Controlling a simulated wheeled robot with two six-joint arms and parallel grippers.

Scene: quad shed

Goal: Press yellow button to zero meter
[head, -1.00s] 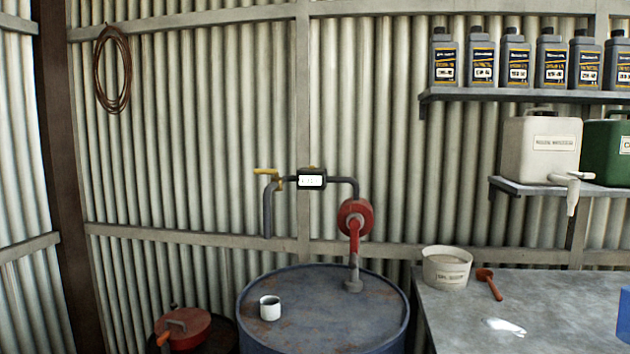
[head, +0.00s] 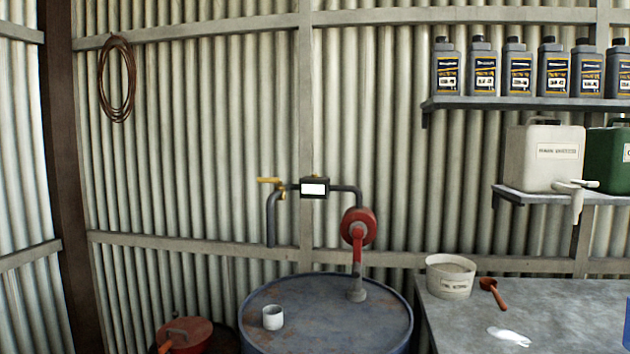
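The meter (head: 314,187) is a small black box with a white lit display, set in the pipe above the blue drum (head: 325,318). A small yellowish button (head: 315,175) shows on top of the meter. A brass valve with a yellow handle (head: 269,181) sits to its left, above a grey downward spout (head: 271,220). A red round pump (head: 358,227) stands on the drum to the right of the meter. The display's digits are too small to read. Neither of my grippers is in the head view.
A white cup (head: 273,317) stands on the drum top. A red can (head: 185,335) is at the lower left. A grey bench (head: 560,310) at the right holds a white tub (head: 450,275) and a red-brown scoop (head: 491,291). Bottles (head: 484,68) line a shelf above.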

